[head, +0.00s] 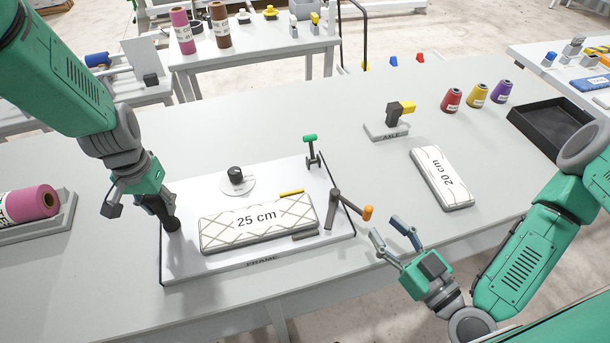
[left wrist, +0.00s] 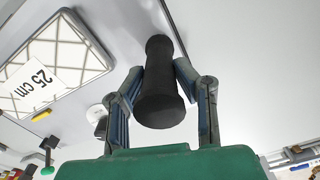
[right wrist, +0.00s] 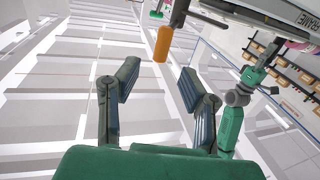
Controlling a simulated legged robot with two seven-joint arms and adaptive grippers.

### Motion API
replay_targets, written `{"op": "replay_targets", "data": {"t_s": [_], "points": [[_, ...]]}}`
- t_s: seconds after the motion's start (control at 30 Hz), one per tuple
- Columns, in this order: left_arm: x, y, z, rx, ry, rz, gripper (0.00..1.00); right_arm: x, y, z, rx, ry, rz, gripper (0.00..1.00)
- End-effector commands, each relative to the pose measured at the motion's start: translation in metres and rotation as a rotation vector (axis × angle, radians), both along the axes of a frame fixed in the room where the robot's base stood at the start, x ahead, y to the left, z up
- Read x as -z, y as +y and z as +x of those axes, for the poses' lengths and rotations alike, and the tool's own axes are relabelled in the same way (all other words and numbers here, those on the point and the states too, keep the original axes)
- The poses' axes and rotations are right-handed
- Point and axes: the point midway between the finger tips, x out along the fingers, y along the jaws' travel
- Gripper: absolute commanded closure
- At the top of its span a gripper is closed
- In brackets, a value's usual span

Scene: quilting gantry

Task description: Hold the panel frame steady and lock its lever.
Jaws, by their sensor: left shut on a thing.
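The white panel frame (head: 185,262), labelled FRAME, lies on the table and bears a quilted 25 cm panel (head: 222,235). My left gripper (head: 168,212) is shut on the black upright handle (head: 173,226) at the frame's left end; the handle also shows between its fingers in the left wrist view (left wrist: 160,85). A dark lever (head: 348,203) with an orange tip (head: 368,212) sticks out past the frame's right edge. My right gripper (head: 386,228) is open and empty, just right of and below that tip. The orange tip also shows beyond its fingers in the right wrist view (right wrist: 162,45).
A green-topped clamp (head: 311,140) and a black round knob (head: 236,175) stand at the frame's back. To the right are a 20 cm panel (head: 441,180), an AXLE stand (head: 386,131), several thread spools (head: 477,94) and a black tray (head: 540,118). A pink roll (head: 30,203) lies left.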

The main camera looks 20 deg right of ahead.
Motion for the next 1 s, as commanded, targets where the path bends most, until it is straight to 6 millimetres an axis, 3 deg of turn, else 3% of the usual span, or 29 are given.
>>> {"op": "replay_targets", "data": {"t_s": [0.1, 0.3, 0.7, 0.73, 0.8, 0.83, 1.0], "points": [[0.003, -0.001, -0.003, 0.003, 0.008, -0.001, 1.00, 0.000, 0.005, 0.023, 0.001, -0.002, 0.000, 0.64], [0.003, -0.001, -0.003, 0.003, 0.007, 0.000, 1.00, 0.001, 0.012, 0.048, 0.000, 0.001, 0.000, 0.64], [0.003, -0.001, -0.003, 0.002, 0.006, 0.000, 1.00, 0.001, 0.014, 0.057, -0.001, 0.002, 0.000, 0.64], [0.003, -0.001, -0.003, 0.002, 0.006, 0.000, 1.00, 0.001, 0.014, 0.057, -0.001, 0.002, 0.000, 0.68], [0.003, -0.001, -0.003, 0.002, 0.006, 0.000, 1.00, 0.001, 0.014, 0.057, -0.001, 0.002, 0.000, 0.92], [0.003, -0.001, -0.003, 0.002, 0.006, 0.000, 1.00, 0.001, 0.014, 0.057, -0.001, 0.002, 0.000, 1.00], [0.003, -0.001, -0.003, 0.002, 0.006, 0.000, 1.00, 0.001, 0.014, 0.057, 0.000, 0.002, 0.000, 1.00]]}}
